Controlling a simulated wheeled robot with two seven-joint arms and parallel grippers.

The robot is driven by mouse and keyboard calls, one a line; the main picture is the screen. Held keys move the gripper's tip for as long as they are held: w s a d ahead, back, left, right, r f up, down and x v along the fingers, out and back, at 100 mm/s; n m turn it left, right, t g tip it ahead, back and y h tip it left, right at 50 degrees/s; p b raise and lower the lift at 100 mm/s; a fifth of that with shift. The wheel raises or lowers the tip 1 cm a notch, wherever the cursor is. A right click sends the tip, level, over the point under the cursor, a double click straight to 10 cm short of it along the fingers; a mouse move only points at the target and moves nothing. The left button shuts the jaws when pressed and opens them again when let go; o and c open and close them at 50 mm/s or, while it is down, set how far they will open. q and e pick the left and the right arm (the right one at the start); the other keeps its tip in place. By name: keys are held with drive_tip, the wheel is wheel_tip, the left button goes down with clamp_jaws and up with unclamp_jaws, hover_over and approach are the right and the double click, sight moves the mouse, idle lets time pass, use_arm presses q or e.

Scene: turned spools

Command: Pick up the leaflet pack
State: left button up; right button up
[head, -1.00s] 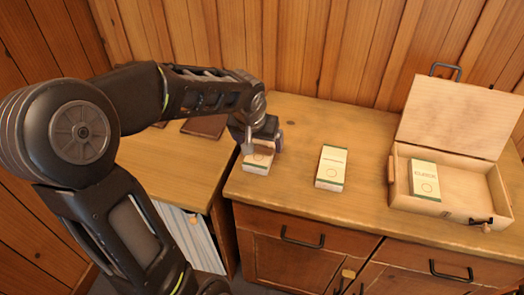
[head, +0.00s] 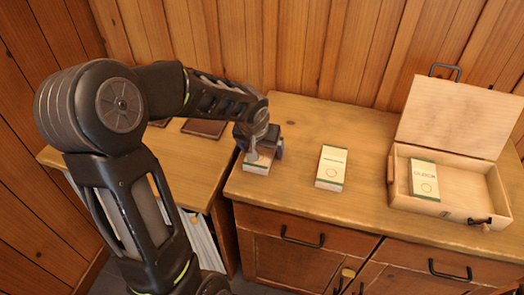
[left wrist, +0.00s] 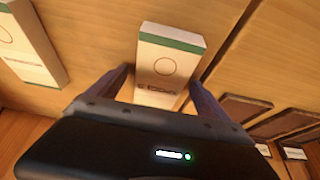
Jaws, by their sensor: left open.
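Three similar white packs with green ends stand in the head view, and their small print is too blurred to tell which is the leaflet pack. One pack (head: 258,165) is at the left end of the cabinet top, partly hidden by my left gripper (head: 262,150). In the left wrist view, this pack (left wrist: 168,62) lies between the open fingers (left wrist: 158,88), one on each side. A second pack (head: 331,166) lies on the middle of the cabinet top. A third pack (head: 424,181) is inside the open wooden case (head: 456,207). My right gripper is not in view.
The case's lid (head: 456,115) stands open at the back right. A lower wooden table (head: 165,172) with dark flat items (head: 203,128) adjoins on the left. The cabinet top (head: 300,125) is clear behind the packs. A plank wall closes the back.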

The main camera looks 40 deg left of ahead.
sight(261, 150)
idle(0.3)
use_arm(q)
drive_tip(key=c, duration=1.6)
drive_tip(key=shift+r, duration=0.15)
wheel_tip(261, 150, up, 10)
idle(0.3)
